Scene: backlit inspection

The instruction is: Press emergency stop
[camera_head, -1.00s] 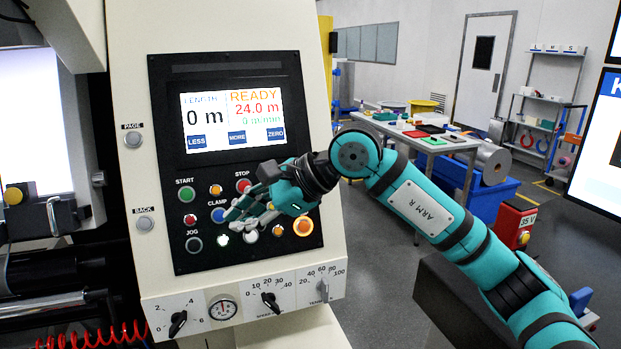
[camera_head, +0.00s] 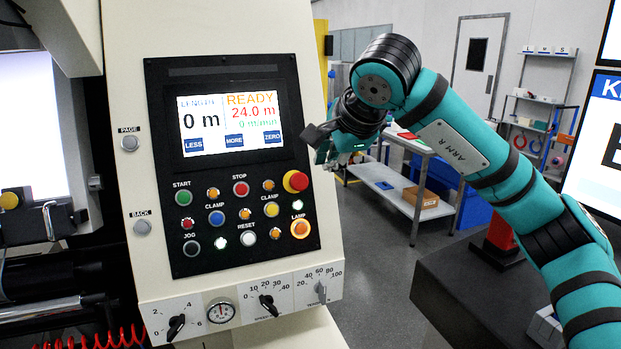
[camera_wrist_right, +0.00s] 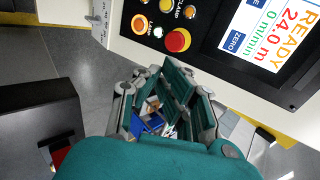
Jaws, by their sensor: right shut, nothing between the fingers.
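The emergency stop is a red mushroom button on a yellow collar (camera_head: 295,181) at the upper right of the black button panel (camera_head: 230,262). It also shows in the right wrist view (camera_wrist_right: 177,40), just beyond my fingers. My right gripper (camera_head: 322,152) is to the right of the panel's edge, above and right of the red button and apart from it. In the right wrist view the fingers of my right gripper (camera_wrist_right: 168,92) point towards the panel with nothing held. The red button is not covered in either view. My left gripper is not seen.
The screen (camera_head: 230,122) above the buttons reads READY. Green, blue, yellow, white and orange buttons sit close around, with a lit orange lamp button (camera_head: 300,229) below the emergency stop. A work table (camera_head: 420,150) stands behind my right arm. Dials line the panel's lower ledge.

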